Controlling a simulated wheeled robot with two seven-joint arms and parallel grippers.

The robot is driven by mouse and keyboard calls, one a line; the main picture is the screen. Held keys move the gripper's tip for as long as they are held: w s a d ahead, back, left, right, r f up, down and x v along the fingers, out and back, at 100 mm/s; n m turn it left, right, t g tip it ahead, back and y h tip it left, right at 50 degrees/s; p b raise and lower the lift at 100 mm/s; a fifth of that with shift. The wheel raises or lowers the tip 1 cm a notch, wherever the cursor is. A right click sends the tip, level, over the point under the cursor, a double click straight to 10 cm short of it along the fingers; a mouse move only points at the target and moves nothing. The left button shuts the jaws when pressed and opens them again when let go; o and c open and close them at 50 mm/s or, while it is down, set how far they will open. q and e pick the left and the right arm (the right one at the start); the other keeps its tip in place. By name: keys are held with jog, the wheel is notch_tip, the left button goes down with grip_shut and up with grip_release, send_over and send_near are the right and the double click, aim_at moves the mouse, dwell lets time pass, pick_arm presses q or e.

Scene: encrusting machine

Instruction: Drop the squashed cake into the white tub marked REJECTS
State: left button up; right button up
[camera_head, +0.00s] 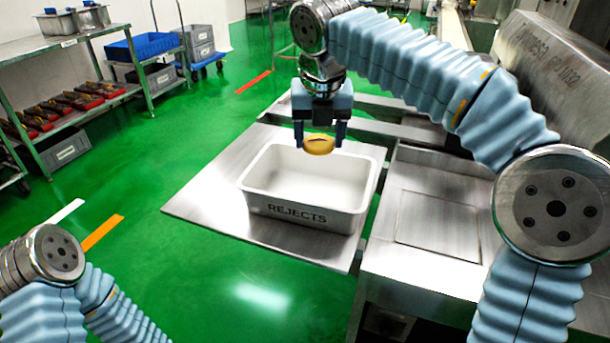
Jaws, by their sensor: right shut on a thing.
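A small golden-brown cake (319,145) is held between the fingers of my right gripper (320,140), which points down. The gripper is shut on the cake, over the back part of the white tub's opening in the picture. The white tub (300,216) is marked REJECTS on its front wall and stands on a steel shelf plate. The inside of the tub that shows looks empty. My left arm shows at the lower left, but its gripper is out of view.
The steel plate (205,205) around the tub is bare. A steel machine (440,220) stands to its right, below my right arm. A rack (75,115) with tools and a blue crate (143,46) stand at the back left. Green floor lies open on the left.

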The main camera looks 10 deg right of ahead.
jog(key=shift+f, duration=0.5)
notch_tip(320, 180, down, 5)
jog(key=b, duration=0.4)
jog(key=shift+r, duration=0.1)
jog(key=o, duration=1.1)
jog(key=p+v, duration=0.4)
jog(key=v, duration=0.9)
jog(key=shift+s+r, duration=0.15)
jog(key=shift+r, duration=0.25)
